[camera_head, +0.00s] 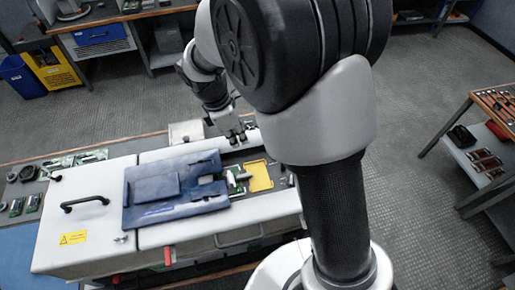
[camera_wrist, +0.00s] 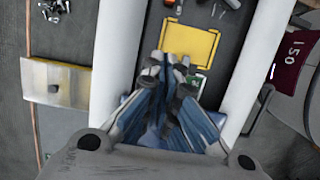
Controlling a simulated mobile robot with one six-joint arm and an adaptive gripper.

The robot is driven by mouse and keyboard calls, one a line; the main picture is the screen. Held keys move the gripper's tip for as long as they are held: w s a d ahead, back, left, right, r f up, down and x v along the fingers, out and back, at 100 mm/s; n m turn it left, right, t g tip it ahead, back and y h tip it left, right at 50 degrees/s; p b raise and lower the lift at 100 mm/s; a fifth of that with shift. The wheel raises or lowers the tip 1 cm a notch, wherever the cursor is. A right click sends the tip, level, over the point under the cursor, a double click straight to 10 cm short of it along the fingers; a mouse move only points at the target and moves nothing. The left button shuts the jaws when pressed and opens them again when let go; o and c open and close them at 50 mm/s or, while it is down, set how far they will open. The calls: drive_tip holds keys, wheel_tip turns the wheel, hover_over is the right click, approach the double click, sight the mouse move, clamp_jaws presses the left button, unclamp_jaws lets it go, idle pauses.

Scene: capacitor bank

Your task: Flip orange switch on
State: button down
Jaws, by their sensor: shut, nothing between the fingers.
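I cannot pick out an orange switch for certain. A small red-orange part (camera_head: 167,257) shows on the front side of the white capacitor cabinet (camera_head: 85,235). My gripper (camera_head: 237,139) is over the cabinet's far edge, beyond the open bay with the yellow frame (camera_head: 260,176). In the wrist view my gripper (camera_wrist: 174,64) points towards the yellow frame (camera_wrist: 191,36), its fingers together and empty. The fingers hide part of the bay below them. A small orange-red piece (camera_wrist: 170,3) shows at the top edge of the wrist view.
A blue panel (camera_head: 155,187) lies on the cabinet top, left of the bay. Loose parts (camera_head: 28,205) lie at far left. A tool table (camera_head: 493,105) stands right; floor between is clear.

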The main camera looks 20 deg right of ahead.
sight(263, 159)
drive_tip(key=b+x, duration=0.2)
drive_tip(key=x, duration=0.8)
drive_tip(key=shift+d+f+b, duration=0.1)
drive_tip(key=shift+f+b, duration=0.2)
drive_tip(key=shift+b, duration=0.05)
drive_tip(key=d, duration=0.2)
drive_tip(key=shift+d+r, duration=0.3)
drive_tip(key=shift+d, duration=0.6)
drive_tip(key=shift+d, duration=0.15)
drive_tip(key=shift+d+r+p, duration=0.15)
drive_tip(key=shift+d+p, duration=0.25)
drive_tip(key=shift+d, duration=1)
